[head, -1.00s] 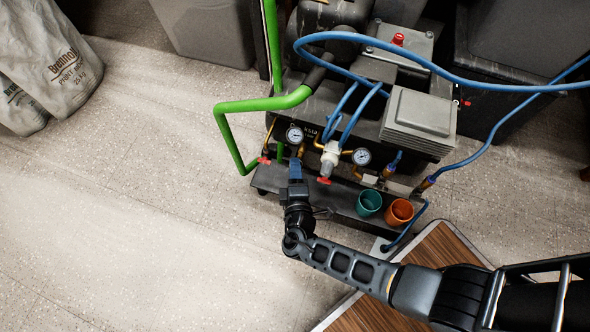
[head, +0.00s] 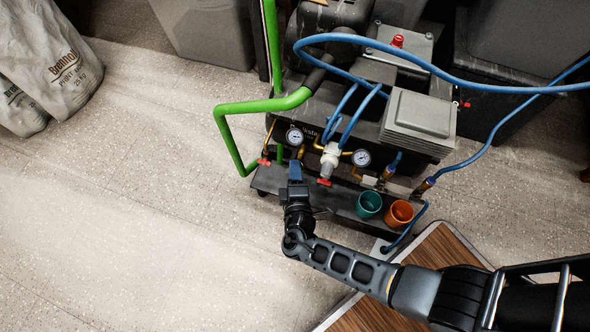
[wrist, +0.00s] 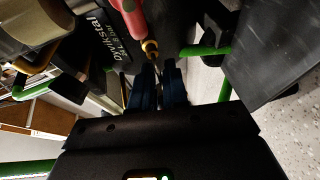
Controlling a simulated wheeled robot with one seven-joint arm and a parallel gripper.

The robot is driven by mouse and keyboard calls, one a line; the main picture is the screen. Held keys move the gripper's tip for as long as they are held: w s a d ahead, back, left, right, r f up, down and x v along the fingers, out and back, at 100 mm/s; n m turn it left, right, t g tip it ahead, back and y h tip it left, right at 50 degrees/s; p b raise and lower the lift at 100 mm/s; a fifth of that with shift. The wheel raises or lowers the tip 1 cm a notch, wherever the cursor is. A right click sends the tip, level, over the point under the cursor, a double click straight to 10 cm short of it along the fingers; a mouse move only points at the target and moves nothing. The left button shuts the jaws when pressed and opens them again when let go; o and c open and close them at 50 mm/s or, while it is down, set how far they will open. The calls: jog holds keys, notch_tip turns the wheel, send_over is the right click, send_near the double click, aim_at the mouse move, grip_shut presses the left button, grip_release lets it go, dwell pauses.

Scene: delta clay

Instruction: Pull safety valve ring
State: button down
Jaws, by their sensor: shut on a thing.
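The safety valve is a small brass fitting (wrist: 150,48) on the compressor front, just ahead of my fingertips in the wrist view. My gripper (wrist: 158,72) has its blue fingers close together, shut on the ring by the brass fitting. The ring itself is too small and dark to make out. In the head view my gripper (head: 295,168) is below the left pressure gauge (head: 295,136), at the front of the compressor (head: 350,125).
A green pipe (head: 240,105) stands left of my gripper. A red-tipped regulator (head: 328,165) and the right gauge (head: 362,157) are to its right. A teal cup (head: 369,204) and an orange cup (head: 399,213) stand on the ledge.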

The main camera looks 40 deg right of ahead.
jog(key=shift+s+a+f, duration=0.1)
jog(key=shift+s+f, duration=0.05)
jog(key=shift+f, duration=0.15)
jog(key=shift+s+a+b, duration=0.35)
jog(key=shift+s+a, duration=0.2)
jog(key=shift+a, duration=0.2)
jog(key=c, duration=1.4)
grip_release()
jog(key=shift+o, duration=0.2)
jog(key=shift+r, duration=0.1)
jog(key=p+v, duration=0.2)
jog(key=v, duration=0.5)
jog(key=shift+s+a, duration=0.15)
jog(key=shift+s, duration=0.1)
jog(key=shift+s, duration=0.1)
